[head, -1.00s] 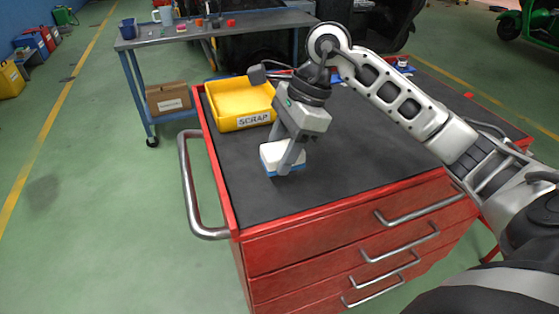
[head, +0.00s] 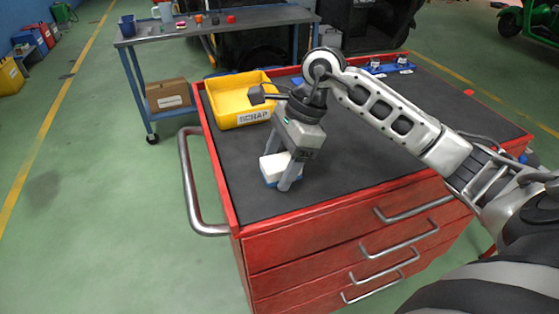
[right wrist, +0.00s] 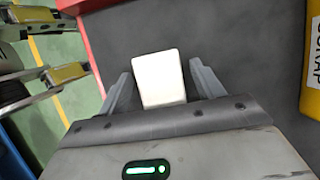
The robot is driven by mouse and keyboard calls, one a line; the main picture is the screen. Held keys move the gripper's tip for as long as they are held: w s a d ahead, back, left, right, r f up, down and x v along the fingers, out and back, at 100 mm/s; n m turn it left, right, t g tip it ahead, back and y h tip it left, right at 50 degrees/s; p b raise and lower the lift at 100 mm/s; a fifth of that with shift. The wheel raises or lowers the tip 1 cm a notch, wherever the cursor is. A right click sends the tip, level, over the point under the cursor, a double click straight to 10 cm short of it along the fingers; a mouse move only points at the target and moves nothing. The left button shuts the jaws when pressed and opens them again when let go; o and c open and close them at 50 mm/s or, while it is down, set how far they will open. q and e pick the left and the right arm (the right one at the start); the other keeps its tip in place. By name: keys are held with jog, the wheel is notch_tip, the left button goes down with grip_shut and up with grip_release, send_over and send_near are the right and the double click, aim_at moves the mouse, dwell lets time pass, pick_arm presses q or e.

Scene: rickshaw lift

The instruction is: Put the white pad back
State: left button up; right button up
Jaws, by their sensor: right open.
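The white pad (head: 273,165), a block with a blue lower layer, is on the dark top of the red tool cart (head: 345,170), near its front left. My right gripper (head: 279,172) points down over it, fingers open on either side. In the right wrist view the pad (right wrist: 160,80) lies between the two fingers (right wrist: 162,75), with a gap on each side. The near finger hides part of the pad in the head view. My left gripper is in neither view.
A yellow SCRAP bin (head: 236,102) stands at the cart's back left. A blue holder (head: 388,67) with small parts is at the back right. A metal handle (head: 192,190) sticks out on the left. The mat's middle and right are clear under my right arm.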

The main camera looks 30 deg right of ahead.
jog(key=v, duration=1.2)
jog(key=shift+r, duration=0.15)
